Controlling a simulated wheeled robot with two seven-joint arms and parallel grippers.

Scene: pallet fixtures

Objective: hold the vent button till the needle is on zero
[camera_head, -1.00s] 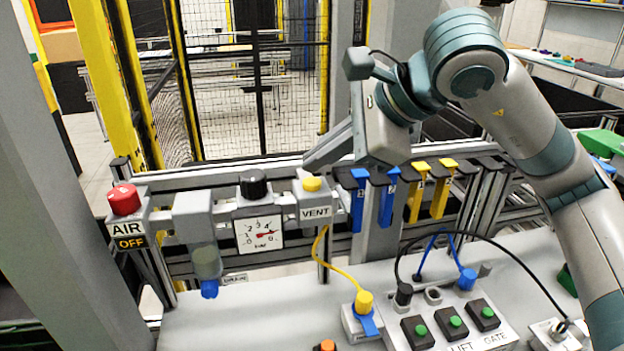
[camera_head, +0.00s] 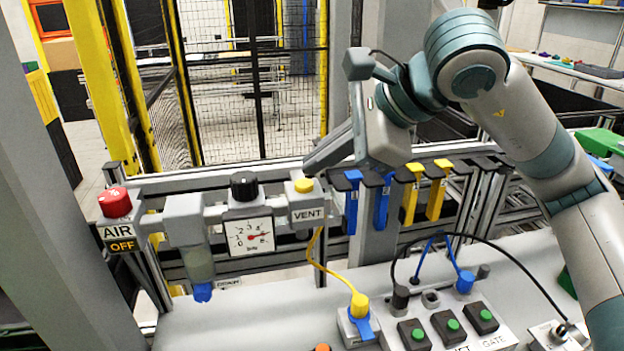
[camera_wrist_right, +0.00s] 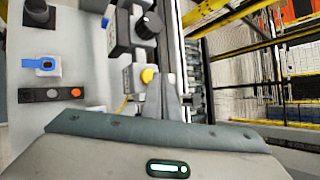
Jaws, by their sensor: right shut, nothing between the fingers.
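The yellow vent button (camera_head: 304,185) sits on top of a grey block labelled VENT (camera_head: 307,215). It also shows in the wrist view (camera_wrist_right: 148,76), beside my fingertips. My right gripper (camera_head: 308,168) is shut and empty, its tips close above the button; I cannot tell whether they touch it. In the wrist view its fingers (camera_wrist_right: 162,90) point at the vent block. The white pressure gauge (camera_head: 249,237), left of the vent block, has a red needle pointing right, away from the left end of the scale; its exact reading is too small to tell. My left gripper is out of view.
A black knob (camera_head: 244,186) stands above the gauge. A red AIR knob (camera_head: 115,202) with an OFF sign (camera_head: 123,246) is at the left. Blue (camera_head: 382,205) and yellow (camera_head: 436,198) tags hang right of the vent. A yellow hose (camera_head: 330,270) runs below it.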

